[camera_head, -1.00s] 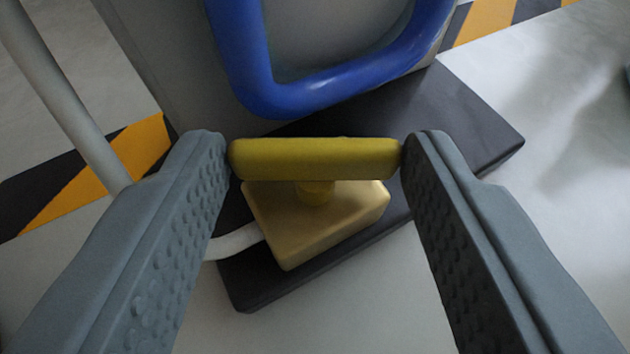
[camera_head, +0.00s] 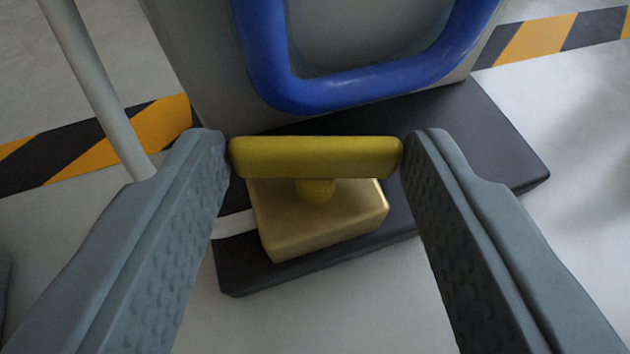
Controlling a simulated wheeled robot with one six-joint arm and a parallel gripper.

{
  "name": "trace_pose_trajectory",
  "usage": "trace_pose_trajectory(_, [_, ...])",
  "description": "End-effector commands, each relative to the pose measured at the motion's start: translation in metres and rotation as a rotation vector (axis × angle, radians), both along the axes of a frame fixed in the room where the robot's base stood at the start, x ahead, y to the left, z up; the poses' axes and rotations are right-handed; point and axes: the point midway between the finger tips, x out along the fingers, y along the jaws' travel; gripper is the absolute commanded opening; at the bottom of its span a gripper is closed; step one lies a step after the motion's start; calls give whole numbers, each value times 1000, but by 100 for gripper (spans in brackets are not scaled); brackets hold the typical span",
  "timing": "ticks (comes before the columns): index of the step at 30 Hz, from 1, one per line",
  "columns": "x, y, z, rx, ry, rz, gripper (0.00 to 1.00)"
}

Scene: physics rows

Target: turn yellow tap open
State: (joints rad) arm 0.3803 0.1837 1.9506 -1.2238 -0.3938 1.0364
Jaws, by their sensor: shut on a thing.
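The yellow tap handle (camera_head: 315,157) is a flat bar lying level across the middle of the view. It sits on a short yellow stem above a tan block-shaped tap body (camera_head: 320,222). My gripper (camera_head: 315,158) is shut on the handle, with one grey ridged finger at each end of the bar. The tap body stands on a dark base plate (camera_head: 480,150) and is turned a little relative to the bar. The far side of the handle is hidden.
A blue U-shaped bar (camera_head: 310,95) on a grey panel stands close behind the tap. A pale pipe (camera_head: 95,85) rises at the left, and a white pipe (camera_head: 235,224) meets the tap body. Yellow-black stripes (camera_head: 545,40) mark the pale floor, which is clear at right.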

Motion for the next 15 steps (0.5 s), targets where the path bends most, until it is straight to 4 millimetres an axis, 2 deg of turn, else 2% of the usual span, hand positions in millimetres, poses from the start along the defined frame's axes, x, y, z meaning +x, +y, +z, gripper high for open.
trace_pose_trajectory(15, [1,-6,-1,0,1,204,26])
